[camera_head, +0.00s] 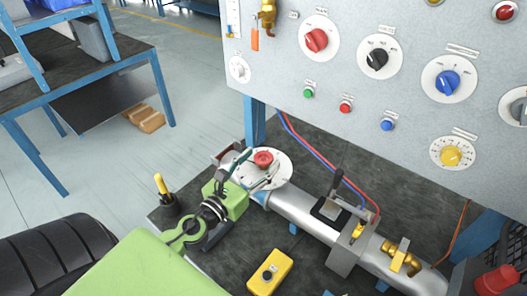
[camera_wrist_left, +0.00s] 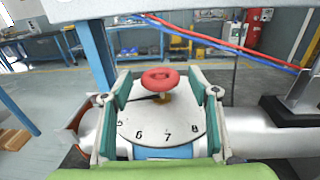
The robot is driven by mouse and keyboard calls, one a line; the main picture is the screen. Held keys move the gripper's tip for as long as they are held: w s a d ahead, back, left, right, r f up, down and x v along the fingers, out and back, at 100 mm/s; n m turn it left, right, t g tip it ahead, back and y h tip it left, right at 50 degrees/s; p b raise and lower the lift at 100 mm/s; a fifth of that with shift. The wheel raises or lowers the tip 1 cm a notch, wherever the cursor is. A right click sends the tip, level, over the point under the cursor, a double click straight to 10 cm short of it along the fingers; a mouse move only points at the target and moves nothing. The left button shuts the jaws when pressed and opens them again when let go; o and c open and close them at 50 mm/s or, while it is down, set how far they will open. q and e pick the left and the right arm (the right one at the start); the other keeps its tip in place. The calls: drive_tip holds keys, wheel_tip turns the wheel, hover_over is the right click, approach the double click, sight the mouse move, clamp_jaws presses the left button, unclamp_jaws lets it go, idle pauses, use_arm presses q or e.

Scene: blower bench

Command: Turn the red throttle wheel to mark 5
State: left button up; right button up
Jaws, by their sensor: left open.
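The red throttle wheel (camera_head: 263,158) sits above a round white dial (camera_head: 282,168) at the left end of a silver pipe. In the left wrist view the wheel (camera_wrist_left: 161,77) stands on a brass stem over the dial (camera_wrist_left: 160,120), where 6, 7 and 8 are readable on the near edge. A dark pointer extends left from the stem; the mark it meets is unclear. My left gripper (camera_head: 257,171) is open, with its fingers at either side of the wheel, apparently apart from it. It also shows in the left wrist view (camera_wrist_left: 160,90). My right gripper is not in view.
A grey control panel (camera_head: 330,75) with several knobs hangs above the bench. Red and blue hoses (camera_head: 315,150) run behind the pipe (camera_head: 305,212).

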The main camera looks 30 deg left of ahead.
use_arm(q)
drive_tip(key=shift+w, duration=1.15)
drive_tip(key=shift+c, duration=0.4)
drive_tip(key=c, duration=1)
drive_tip(key=shift+r+n+y+p, duration=0.15)
drive_tip(key=shift+n+y+p, duration=0.35)
drive_tip(key=shift+p, duration=0.4)
drive_tip(key=shift+c, duration=0.2)
drive_tip(key=shift+n+y+p, duration=0.6)
drive_tip(key=shift+y, duration=0.5)
drive_tip(key=shift+n+g+y+p, duration=0.35)
drive_tip(key=shift+n+y, duration=0.25)
drive_tip(key=shift+y, duration=0.4)
drive_tip(key=shift+n+g+y, duration=0.75)
drive_tip(key=shift+n+y, duration=0.35)
drive_tip(key=shift+y, duration=0.5)
